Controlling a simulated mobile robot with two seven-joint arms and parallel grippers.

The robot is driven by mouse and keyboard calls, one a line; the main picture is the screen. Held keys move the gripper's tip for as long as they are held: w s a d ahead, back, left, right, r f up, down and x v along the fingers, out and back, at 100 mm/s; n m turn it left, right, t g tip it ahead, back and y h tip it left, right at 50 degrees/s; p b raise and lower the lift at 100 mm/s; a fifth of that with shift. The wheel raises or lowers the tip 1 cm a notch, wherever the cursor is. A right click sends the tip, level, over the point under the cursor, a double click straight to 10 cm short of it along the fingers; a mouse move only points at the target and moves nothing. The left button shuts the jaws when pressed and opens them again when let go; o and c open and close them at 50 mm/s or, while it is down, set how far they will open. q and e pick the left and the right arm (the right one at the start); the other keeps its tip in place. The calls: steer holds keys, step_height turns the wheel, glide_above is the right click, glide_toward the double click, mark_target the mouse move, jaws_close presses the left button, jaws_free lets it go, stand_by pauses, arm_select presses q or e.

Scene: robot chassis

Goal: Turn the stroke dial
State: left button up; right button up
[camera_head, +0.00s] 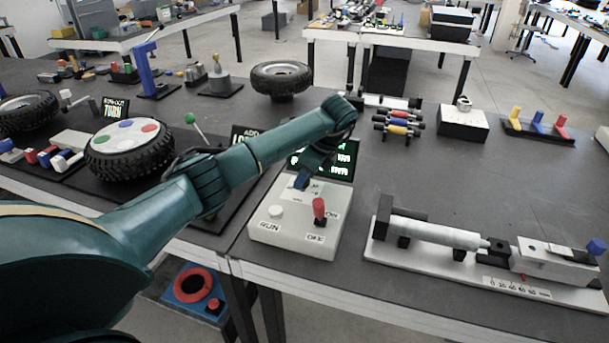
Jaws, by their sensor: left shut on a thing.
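A white control box (265,232) stands near the table's front edge, with a round white RUN button (275,212) at left and a red-topped ON/OFF switch (319,211) at right. My left arm reaches over from the left, and my left gripper (302,182) points down at the back of the box's top. It is shut on the stroke dial there, which it mostly hides. A dark screen with green text (342,160) stands behind the box, partly covered by my arm. My right gripper is not in view.
A linear actuator rig (440,234) on a white base lies to the right. A tyre with a coloured disc (128,150) lies at left, partly close to my arm. A green-topped lever (190,119) stands behind my forearm.

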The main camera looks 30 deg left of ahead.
arm_select(q)
steer(key=o, duration=1)
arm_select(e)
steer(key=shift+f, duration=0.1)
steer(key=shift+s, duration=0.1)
arm_select(q)
steer(key=p+v, duration=0.1)
steer(key=v, duration=1.2)
steer(key=shift+r+p, duration=0.15)
steer(key=shift+p, duration=0.2)
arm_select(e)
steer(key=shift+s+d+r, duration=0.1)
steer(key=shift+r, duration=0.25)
arm_select(q)
steer(key=shift+s, duration=0.1)
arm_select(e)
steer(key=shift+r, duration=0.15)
